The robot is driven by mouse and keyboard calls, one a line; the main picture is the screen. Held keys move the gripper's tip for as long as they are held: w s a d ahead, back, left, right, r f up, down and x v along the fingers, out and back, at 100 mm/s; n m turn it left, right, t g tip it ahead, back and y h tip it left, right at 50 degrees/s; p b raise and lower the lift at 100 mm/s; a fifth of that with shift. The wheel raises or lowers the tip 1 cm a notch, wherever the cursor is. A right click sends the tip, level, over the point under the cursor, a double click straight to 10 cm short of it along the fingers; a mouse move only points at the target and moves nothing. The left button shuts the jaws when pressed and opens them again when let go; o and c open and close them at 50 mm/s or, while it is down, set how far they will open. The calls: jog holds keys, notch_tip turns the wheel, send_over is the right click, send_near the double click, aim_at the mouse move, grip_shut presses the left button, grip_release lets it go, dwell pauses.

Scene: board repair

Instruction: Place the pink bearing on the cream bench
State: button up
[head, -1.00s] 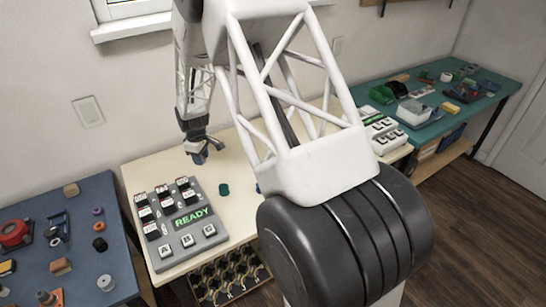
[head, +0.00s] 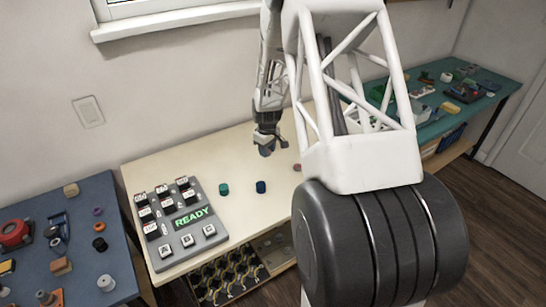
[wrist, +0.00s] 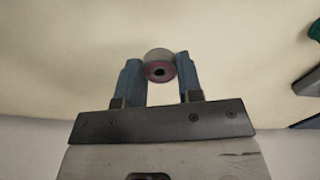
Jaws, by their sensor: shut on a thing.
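My gripper (head: 266,149) hangs above the cream bench (head: 240,215), toward its back. In the wrist view my gripper (wrist: 161,80) has its two blue fingers shut on the pink bearing (wrist: 159,72), a short round piece with a pink rim around a dark hole and a greyish side. The bearing is held above the bench surface. In the head view the bearing cannot be made out clearly between the fingers.
On the cream bench stand a grey READY board (head: 178,237), a green cylinder (head: 224,189), a blue cylinder (head: 261,187) and a reddish piece (head: 297,167). A blue bench (head: 85,275) with several parts is left; a teal bench (head: 476,107) is right.

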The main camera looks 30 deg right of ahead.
jog(key=shift+s+d+m, duration=0.15)
jog(key=shift+s+d, duration=0.2)
jog(key=shift+d, duration=0.3)
jog(key=shift+s+d+m, duration=0.15)
jog(key=shift+s+d, duration=0.2)
jog(key=shift+d, duration=0.25)
jog(key=shift+w, duration=0.15)
jog(key=w+d, duration=0.2)
jog(key=w, duration=0.2)
jog(key=w+d+f, duration=0.1)
jog(key=w+d, duration=0.1)
jog(key=w, duration=0.3)
jog(key=w+d, duration=0.2)
jog(key=w, duration=0.3)
jog(key=shift+w+d+f, duration=0.15)
jog(key=shift+w+f, duration=0.1)
jog(key=shift+f, duration=0.05)
jog(key=shift+f, duration=1.75)
jog(key=shift+f, duration=0.15)
jog(key=o, duration=0.9)
